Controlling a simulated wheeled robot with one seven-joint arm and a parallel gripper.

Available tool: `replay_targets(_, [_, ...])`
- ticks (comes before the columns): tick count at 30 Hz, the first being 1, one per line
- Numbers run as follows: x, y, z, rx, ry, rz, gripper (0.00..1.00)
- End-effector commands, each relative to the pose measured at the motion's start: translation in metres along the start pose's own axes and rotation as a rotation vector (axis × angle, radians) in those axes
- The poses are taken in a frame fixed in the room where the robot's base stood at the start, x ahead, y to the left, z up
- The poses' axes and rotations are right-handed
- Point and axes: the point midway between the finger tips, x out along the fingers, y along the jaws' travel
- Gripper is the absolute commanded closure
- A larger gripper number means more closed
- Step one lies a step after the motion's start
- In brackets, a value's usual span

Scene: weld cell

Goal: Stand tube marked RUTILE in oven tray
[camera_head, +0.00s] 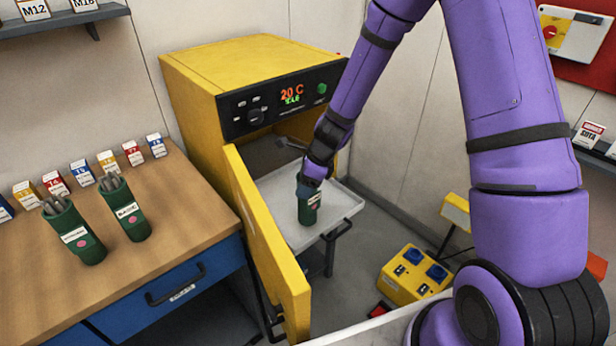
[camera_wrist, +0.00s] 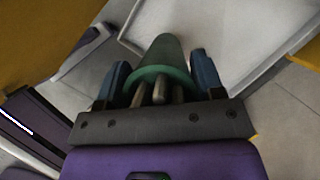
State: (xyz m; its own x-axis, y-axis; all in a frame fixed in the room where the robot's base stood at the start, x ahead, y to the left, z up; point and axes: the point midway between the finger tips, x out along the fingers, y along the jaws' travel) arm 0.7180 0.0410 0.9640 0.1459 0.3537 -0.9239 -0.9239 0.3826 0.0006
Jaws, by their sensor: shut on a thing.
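My gripper (camera_head: 312,183) is shut on a dark green tube (camera_head: 308,208), and its blue fingers are on either side of the tube in the wrist view (camera_wrist: 164,85). The held tube (camera_wrist: 165,55) has rod ends showing in its mouth. It is upright in the head view; part of its white label shows, too small to read. The tube is over the pale oven tray (camera_head: 345,203), which sticks out of the open yellow oven (camera_head: 230,70). I cannot tell whether its base touches the tray.
The oven door (camera_head: 265,240) stands open left of the tray. Two other green tubes with rods, one marked BASIC (camera_head: 125,212) and one with an unclear label (camera_head: 75,235), stand on the wooden bench (camera_head: 185,215). A yellow socket box (camera_head: 412,275) is on the floor.

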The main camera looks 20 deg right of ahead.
Motion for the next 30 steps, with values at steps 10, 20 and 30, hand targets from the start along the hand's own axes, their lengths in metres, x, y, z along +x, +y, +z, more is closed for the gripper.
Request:
replay_targets(10, [0.004, -0.061, -0.004, -0.002, -0.001, -0.002, 1.00])
replay_targets(20, [0.005, -0.079, -0.005, -0.002, -0.001, -0.002, 1.00])
replay_targets(30, [0.036, -0.081, -0.019, 0.001, -0.001, -0.001, 1.00])
